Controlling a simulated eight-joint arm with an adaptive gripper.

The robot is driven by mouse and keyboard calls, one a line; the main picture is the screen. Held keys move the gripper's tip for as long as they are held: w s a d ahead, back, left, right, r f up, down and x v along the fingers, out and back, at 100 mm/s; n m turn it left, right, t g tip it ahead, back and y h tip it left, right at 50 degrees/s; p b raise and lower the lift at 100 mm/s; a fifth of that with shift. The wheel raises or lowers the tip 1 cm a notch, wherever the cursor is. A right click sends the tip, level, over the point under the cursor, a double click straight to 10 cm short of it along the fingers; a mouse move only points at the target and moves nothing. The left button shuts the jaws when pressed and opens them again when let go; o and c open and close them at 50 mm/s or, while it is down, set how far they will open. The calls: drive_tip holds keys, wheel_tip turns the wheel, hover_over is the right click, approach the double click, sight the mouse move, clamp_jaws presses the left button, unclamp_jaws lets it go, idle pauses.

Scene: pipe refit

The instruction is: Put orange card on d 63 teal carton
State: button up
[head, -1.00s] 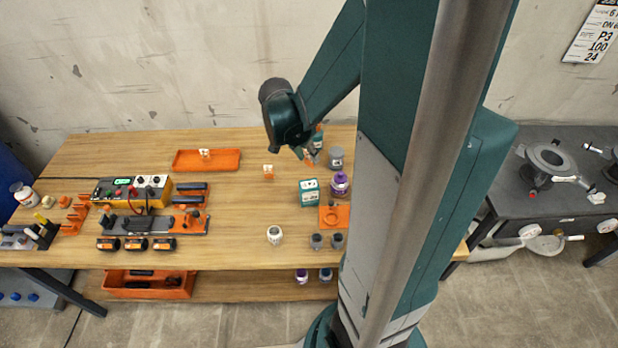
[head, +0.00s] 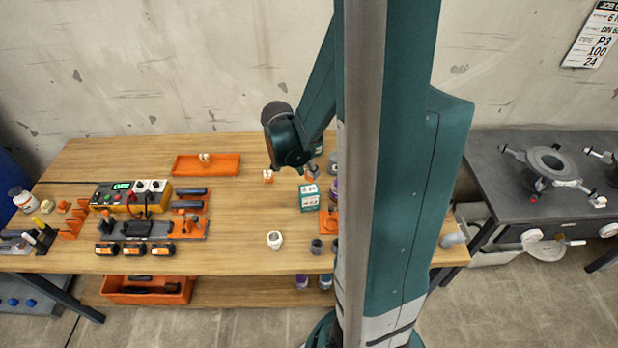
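The teal carton (head: 309,202) stands upright on the bench, with white marks on its top and front. My gripper (head: 311,174) hangs just behind and above the carton in the picture, pointing down. Its fingers are small and dark. A small patch of orange shows at its fingertips, just above the carton's top. I cannot tell whether this is the orange card held in the fingers or something behind them. Whether the gripper touches the carton is too small to tell.
An orange plate (head: 326,226) lies right of the carton, partly hidden by my arm. Purple and grey containers are beside it, partly hidden. A small orange-and-white piece (head: 268,177) is to the left. An orange tray (head: 207,170) lies farther left. The bench middle is clear around a white fitting (head: 274,240).

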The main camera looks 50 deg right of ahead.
sight(309, 176)
drive_tip(key=shift+f, duration=2.05)
drive_tip(key=shift+f+b, duration=0.2)
drive_tip(key=shift+b, duration=0.25)
drive_tip(key=o, duration=0.7)
drive_tip(key=shift+r, duration=0.3)
drive_tip(key=shift+p+v, duration=0.95)
drive_tip(key=shift+v, duration=5)
drive_tip(key=shift+a, duration=0.15)
